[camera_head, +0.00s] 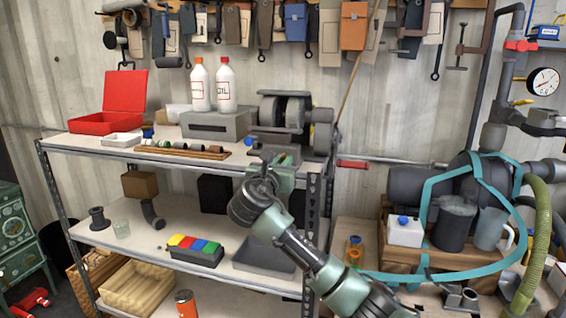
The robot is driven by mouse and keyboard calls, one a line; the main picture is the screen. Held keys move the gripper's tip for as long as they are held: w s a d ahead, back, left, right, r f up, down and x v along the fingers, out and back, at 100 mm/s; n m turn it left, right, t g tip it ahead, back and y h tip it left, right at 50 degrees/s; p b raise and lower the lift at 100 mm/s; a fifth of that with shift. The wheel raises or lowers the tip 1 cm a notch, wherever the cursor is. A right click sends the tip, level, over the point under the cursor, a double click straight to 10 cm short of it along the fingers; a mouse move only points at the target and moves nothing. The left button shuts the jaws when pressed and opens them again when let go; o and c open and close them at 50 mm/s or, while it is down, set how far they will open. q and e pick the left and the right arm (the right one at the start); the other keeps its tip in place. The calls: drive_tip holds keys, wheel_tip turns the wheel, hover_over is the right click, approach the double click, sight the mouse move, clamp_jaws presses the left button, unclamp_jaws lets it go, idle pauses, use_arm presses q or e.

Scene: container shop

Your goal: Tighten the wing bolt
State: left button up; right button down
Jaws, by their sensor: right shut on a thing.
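My right arm reaches up from the bottom right to the top shelf. My right gripper (277,160) is at the front edge of this shelf, at the base of a dark grey bench machine (285,109). It is shut on a small part there, which I take to be the wing bolt. The fingertips and the bolt are mostly hidden by the wrist, so I cannot tell how far the bolt is turned. My left gripper is not in view.
A grey box (215,125) with two white bottles (226,88) stands left of the machine. A wooden strip (180,151) with small parts lies along the shelf front. A red-handled bar (353,165) is just right. Pipes and a teal hose (440,277) fill the right side.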

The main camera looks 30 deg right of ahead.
drive_tip(key=m+p, duration=0.1)
drive_tip(key=m, duration=0.2)
drive_tip(key=shift+m, duration=0.4)
drive_tip(key=m, duration=0.4)
drive_tip(key=shift+s+f+m, duration=0.1)
drive_tip(key=shift+f+m, duration=0.05)
drive_tip(key=shift+m, duration=0.15)
drive_tip(key=m+b, duration=0.1)
drive_tip(key=m, duration=0.3)
drive_tip(key=m+b, duration=0.1)
drive_tip(key=m, duration=0.4)
drive_tip(key=shift+s+d+f, duration=0.1)
drive_tip(key=shift+d+f, duration=0.05)
drive_tip(key=shift+f, duration=0.05)
drive_tip(key=shift+m+b, duration=0.3)
drive_tip(key=shift+m, duration=0.1)
drive_tip(key=c, duration=1.6)
unclamp_jaws()
